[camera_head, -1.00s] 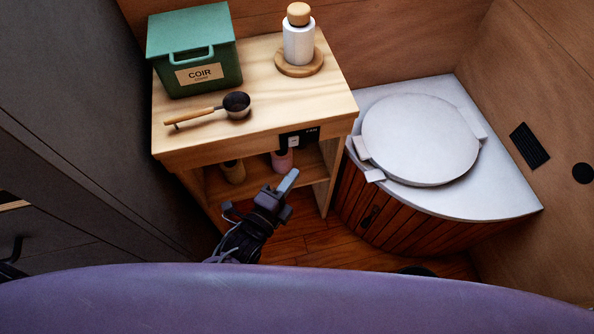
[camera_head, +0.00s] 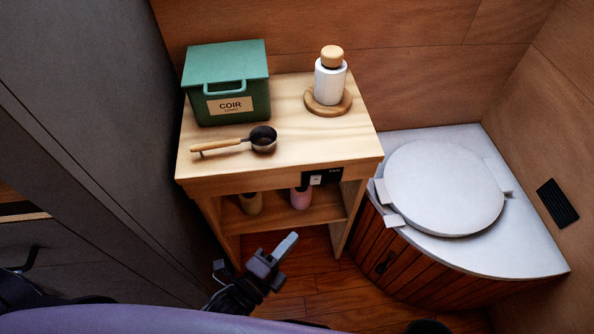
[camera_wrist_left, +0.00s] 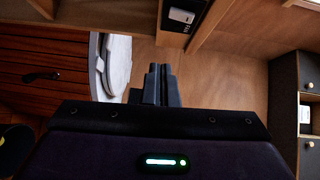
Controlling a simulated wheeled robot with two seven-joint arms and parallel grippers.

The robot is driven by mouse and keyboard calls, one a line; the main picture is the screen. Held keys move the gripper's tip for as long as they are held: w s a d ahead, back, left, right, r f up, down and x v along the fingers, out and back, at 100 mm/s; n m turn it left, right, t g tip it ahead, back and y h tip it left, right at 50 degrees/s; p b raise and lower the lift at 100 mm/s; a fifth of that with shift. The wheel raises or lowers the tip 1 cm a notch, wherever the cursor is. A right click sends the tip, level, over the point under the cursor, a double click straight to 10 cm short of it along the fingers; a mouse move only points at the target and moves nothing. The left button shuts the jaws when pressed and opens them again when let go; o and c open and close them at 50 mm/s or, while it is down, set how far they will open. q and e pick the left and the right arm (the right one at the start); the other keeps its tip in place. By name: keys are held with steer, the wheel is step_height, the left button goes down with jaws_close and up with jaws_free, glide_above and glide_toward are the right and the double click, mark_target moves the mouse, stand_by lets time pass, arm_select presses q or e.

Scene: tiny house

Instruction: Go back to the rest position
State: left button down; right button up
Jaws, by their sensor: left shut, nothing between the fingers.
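My left gripper (camera_head: 286,245) is in front of the wooden stand, below its top and over the floor, apart from the shelf. Its fingers are together with nothing between them. In the left wrist view the shut fingers (camera_wrist_left: 159,84) point toward the wooden wall, below a dark panel with a white switch (camera_wrist_left: 182,15). My right gripper does not show in either view.
The stand (camera_head: 300,105) holds a green COIR bin (camera_head: 226,90), a scoop (camera_head: 262,139) and a white bottle (camera_head: 330,80) on a round coaster. A white-lidded toilet (camera_head: 443,187) stands right. Dark cabinets (camera_head: 80,130) are left. Bare floor (camera_head: 320,275) shows between.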

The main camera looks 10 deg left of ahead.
arm_select(q)
steer(key=s+a+f+n+g+y+p, duration=0.1)
steer(key=s+a+f+n+g+y, duration=0.2)
steer(key=f, duration=0.5)
steer(key=a+f+n+g+p, duration=0.1)
steer(key=a+f+n, duration=0.3)
steer(key=f, duration=0.4)
steer(key=s+a+f+n+g+y+p, duration=0.1)
steer(key=s+a+f+n+g+y, duration=0.2)
steer(key=f, duration=0.5)
steer(key=s+a+f+n+g, duration=0.2)
steer(key=s+f+n, duration=0.1)
steer(key=s+f, duration=0.1)
steer(key=s+a+f+n+g+y+p, duration=0.1)
steer(key=s+a+f+n+g, duration=0.1)
steer(key=s, duration=0.5)
steer(key=s+a+f+n+g, duration=0.1)
steer(key=s+f+n+g, duration=0.2)
steer(key=s+f+n, duration=0.2)
step_height(320, 180, down, 3)
steer(key=shift+s+a+r+y, duration=0.2)
steer(key=shift+s+a+y, duration=0.2)
steer(key=shift+s, duration=0.35)
